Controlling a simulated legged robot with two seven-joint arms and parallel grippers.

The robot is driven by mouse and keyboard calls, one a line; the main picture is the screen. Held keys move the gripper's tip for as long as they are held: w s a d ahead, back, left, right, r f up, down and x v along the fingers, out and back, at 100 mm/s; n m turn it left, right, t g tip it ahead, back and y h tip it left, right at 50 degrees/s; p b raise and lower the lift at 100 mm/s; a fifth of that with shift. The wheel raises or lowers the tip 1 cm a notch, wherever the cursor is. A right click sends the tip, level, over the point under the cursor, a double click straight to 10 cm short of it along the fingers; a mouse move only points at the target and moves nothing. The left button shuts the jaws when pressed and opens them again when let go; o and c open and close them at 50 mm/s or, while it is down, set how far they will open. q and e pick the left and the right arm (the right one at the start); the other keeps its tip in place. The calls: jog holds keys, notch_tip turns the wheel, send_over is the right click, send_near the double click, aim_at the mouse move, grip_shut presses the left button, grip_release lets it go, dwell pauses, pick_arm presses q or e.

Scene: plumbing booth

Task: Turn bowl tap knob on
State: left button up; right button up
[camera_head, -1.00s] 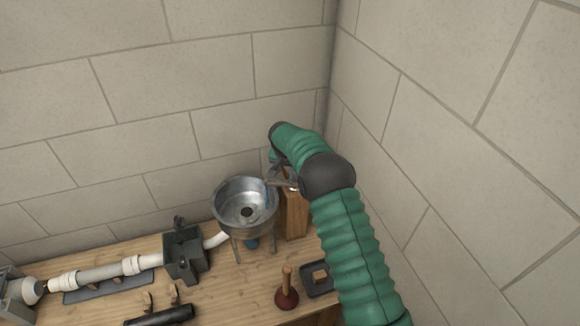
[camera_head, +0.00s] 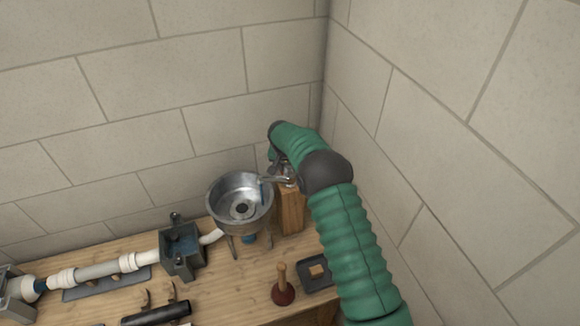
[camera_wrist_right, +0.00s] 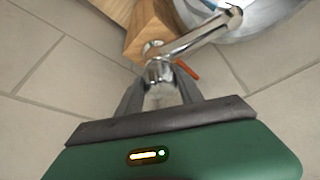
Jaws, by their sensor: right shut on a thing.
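The metal bowl (camera_head: 240,222) stands on legs on the bench, with a dark drain in its bottom. The chrome tap (camera_head: 272,180) is on a wooden post (camera_head: 292,212), its spout over the bowl rim. A blue streak like water shows below the spout. In the right wrist view the tap spout (camera_wrist_right: 205,33) reaches over the bowl (camera_wrist_right: 265,22), and my right gripper (camera_wrist_right: 160,95) is shut on the chrome tap knob (camera_wrist_right: 160,74). A small red piece (camera_wrist_right: 188,70) sits beside the knob. In the head view my right gripper (camera_head: 281,168) is partly hidden by my arm. My left gripper is not in view.
A grey box (camera_head: 182,262) with blue inside joins white pipes (camera_head: 110,268) on the wooden bench (camera_head: 225,290). A plunger (camera_head: 283,290) and a dark tray (camera_head: 318,284) are near my right arm. Walls close in behind and right.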

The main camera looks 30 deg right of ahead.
jog(key=shift+w+d+r, duration=0.15)
jog(key=shift+d+r, duration=0.1)
jog(key=shift+w+a, duration=0.1)
jog(key=shift+a, duration=0.05)
jog(key=shift+d+n+t+b, duration=0.2)
jog(key=shift+n+t+b, duration=0.1)
jog(key=shift+n+b, duration=0.4)
jog(key=shift+n+y, duration=0.5)
jog(key=shift+n, duration=0.4)
jog(key=shift+n+t+b, duration=0.3)
jog(key=shift+n+b, duration=0.15)
jog(key=shift+n, duration=0.45)
jog(key=n+y, duration=0.1)
jog(key=n, duration=0.2)
jog(key=shift+n+t+y+b, duration=0.3)
jog(key=shift+y+b, duration=0.1)
jog(key=n+y, duration=0.1)
jog(key=n, duration=0.3)
jog(key=shift+n+y+b, duration=0.3)
jog(key=shift+y, duration=0.1)
jog(key=shift+n+g+y, duration=0.6)
jog(key=shift+n+y, duration=0.1)
jog(key=shift+n, duration=1.4)
jog(key=shift+f, duration=0.1)
